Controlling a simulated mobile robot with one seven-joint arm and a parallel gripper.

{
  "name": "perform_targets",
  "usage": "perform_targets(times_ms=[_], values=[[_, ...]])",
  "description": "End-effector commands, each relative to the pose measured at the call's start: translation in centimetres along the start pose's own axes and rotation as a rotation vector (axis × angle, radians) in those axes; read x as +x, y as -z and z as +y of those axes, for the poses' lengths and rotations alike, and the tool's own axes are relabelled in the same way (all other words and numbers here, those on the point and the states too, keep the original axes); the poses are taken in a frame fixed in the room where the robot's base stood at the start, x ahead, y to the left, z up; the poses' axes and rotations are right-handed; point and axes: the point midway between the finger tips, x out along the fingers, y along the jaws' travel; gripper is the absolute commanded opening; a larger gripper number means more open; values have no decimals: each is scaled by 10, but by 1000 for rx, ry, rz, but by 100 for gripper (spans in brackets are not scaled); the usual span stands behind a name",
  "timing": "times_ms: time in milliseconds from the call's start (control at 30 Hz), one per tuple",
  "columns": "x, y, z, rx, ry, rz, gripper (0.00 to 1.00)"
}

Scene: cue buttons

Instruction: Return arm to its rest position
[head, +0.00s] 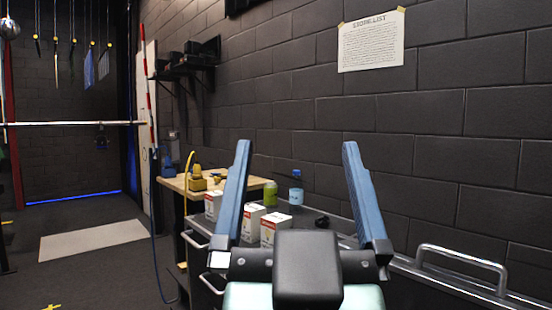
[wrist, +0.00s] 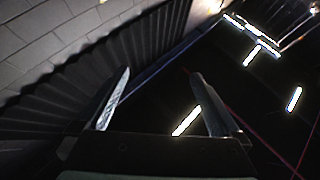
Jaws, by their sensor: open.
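My gripper (head: 297,150) stands in the lower middle of the head view, its two blue fingers pointing up and spread wide apart. Nothing is between the fingers. In the wrist view my gripper (wrist: 160,75) also shows both fingers apart and empty, against the wall and a dark area with bright light strips. No cue buttons can be made out in either view.
Behind my gripper a grey cart (head: 345,226) holds several white boxes (head: 276,226), a green can (head: 270,193) and a blue bottle (head: 296,188). A wooden table (head: 176,184) stands to its left. A dark block wall (head: 450,130) runs along the right. Open floor with a pale mat (head: 95,240) lies left.

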Motion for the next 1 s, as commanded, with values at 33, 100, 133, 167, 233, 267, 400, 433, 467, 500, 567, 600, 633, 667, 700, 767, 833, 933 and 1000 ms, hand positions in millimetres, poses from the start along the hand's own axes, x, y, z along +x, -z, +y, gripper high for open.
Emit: perform_targets(times_ms=[33, 100, 133, 167, 233, 267, 400, 433, 467, 500, 567, 600, 633, 667, 700, 767, 833, 933, 1000], values=[[-2, 24, -9, 6, 17, 70, 100], [-6, 46, -16, 10, 31, 135, 100], [-7, 52, -17, 11, 34, 153, 100], [-8, 57, -18, 11, 36, 167, 100], [-9, 62, -20, 12, 39, 182, 100], [-9, 63, -20, 12, 39, 184, 100], [-9, 62, -20, 12, 39, 181, 100], [-9, 61, -20, 12, 39, 181, 100], [-9, 61, -20, 12, 38, 180, 100], [-8, 61, -20, 12, 38, 180, 100], [-6, 64, -20, 12, 38, 179, 100], [-4, 67, -20, 12, 38, 179, 100], [-2, 70, -20, 12, 38, 179, 100], [1, 73, -20, 12, 38, 178, 100], [5, 79, -20, 12, 38, 178, 100], [13, 89, -20, 12, 38, 178, 100], [24, 104, -20, 12, 38, 178, 100], [43, 129, -21, 12, 38, 177, 100], [56, 148, -21, 12, 38, 177, 100]])
